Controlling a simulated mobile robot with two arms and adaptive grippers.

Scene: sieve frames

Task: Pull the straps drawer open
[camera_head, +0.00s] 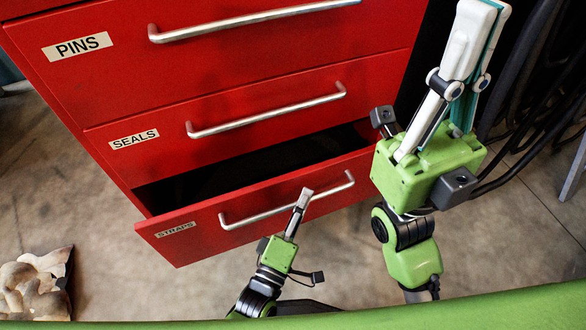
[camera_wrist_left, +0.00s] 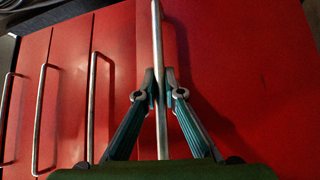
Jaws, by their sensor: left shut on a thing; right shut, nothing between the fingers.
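The straps drawer (camera_head: 270,213) is the lowest labelled drawer of the red cabinet and stands partly open, with its dark inside showing behind the front. Its label (camera_head: 176,230) is at the left end of the front. My left gripper (camera_head: 305,195) is shut on the drawer's metal handle (camera_head: 262,214), right of the handle's middle. In the left wrist view, the two fingers (camera_wrist_left: 159,88) close on the handle bar (camera_wrist_left: 157,40) from both sides. My right gripper (camera_head: 478,15) is shut and empty, raised to the right of the cabinet front. Its fingertips are near the top edge.
The seals drawer (camera_head: 240,105) and the pins drawer (camera_head: 200,50) above are shut, each with a metal handle. Dark cables (camera_head: 545,100) hang at the right. A pale lumpy pile (camera_head: 35,285) lies on the floor at lower left. Concrete floor before the drawer is clear.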

